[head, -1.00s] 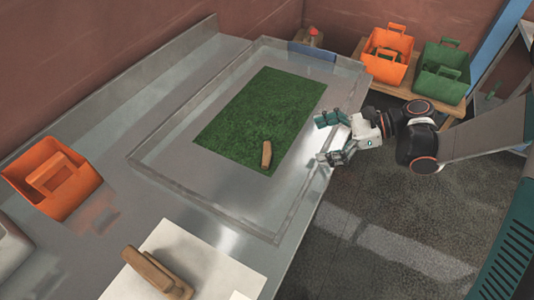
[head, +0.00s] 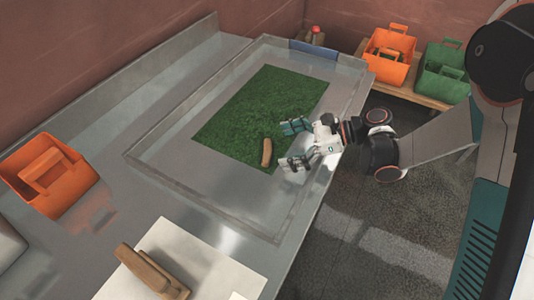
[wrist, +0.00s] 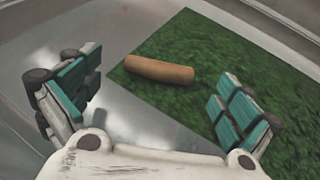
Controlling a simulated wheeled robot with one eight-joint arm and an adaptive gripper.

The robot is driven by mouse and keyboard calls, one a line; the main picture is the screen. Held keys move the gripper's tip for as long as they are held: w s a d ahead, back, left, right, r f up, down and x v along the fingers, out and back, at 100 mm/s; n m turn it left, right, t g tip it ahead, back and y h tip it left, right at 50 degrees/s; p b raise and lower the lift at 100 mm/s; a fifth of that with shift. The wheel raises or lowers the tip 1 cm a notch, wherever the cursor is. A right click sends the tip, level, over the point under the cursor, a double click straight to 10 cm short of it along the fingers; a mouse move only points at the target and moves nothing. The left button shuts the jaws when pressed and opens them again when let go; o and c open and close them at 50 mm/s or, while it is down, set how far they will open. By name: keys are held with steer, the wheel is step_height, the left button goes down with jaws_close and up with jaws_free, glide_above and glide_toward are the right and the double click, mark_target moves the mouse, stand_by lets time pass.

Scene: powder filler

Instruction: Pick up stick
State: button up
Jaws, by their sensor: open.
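The stick (head: 267,152) is a short tan wooden piece lying at the near right edge of the green mat (head: 240,112). In the wrist view the stick (wrist: 160,70) lies across the mat's edge, ahead of my gripper and between the lines of its two fingers. My gripper (head: 287,143) is open and empty, just right of the stick in the head view. Its fingers (wrist: 158,105) are spread wide and apart from the stick. Nothing hides the stick in the wrist view.
An orange bin (head: 50,178) stands on the metal table at left. Another wooden piece (head: 150,270) lies on a white sheet (head: 195,262) at the front. Orange (head: 388,68) and green (head: 445,82) bins sit on a shelf at back right. A raised rim surrounds the mat area.

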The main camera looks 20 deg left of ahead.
mark_target(269, 150)
steer(key=b+x, duration=0.1)
steer(key=x, duration=0.3)
steer(key=shift+w+f, duration=0.1)
steer(key=shift+f, duration=0.1)
steer(key=c, duration=1)
steer(key=shift+o, duration=0.2)
steer(key=shift+r, duration=0.1)
step_height(269, 150, up, 20)
steer(key=p, duration=0.6)
